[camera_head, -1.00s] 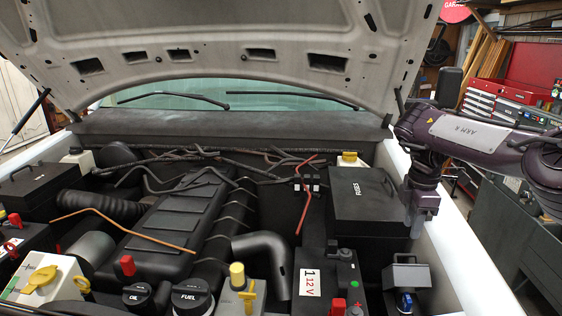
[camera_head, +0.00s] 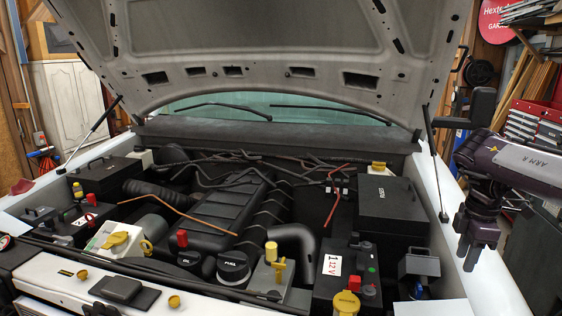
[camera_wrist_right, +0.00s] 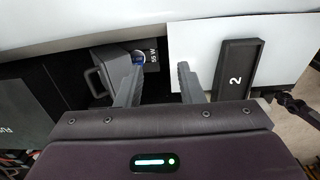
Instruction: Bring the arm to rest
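My right arm, labelled ARM R, comes in from the right in the head view. Its dark gripper (camera_head: 478,250) points down over the white right fender (camera_head: 445,180), beside the engine bay. In the right wrist view its two grey fingers (camera_wrist_right: 158,85) are spread apart with nothing between them. My left arm and gripper are not in view.
The open hood (camera_head: 270,60) spans above the engine bay. The black fuse box (camera_head: 390,205), 12 V battery (camera_head: 350,275) and handled box (camera_head: 418,265) lie left of the gripper. A black block marked 2 (camera_wrist_right: 238,75) lies on a white sheet (camera_wrist_right: 198,50).

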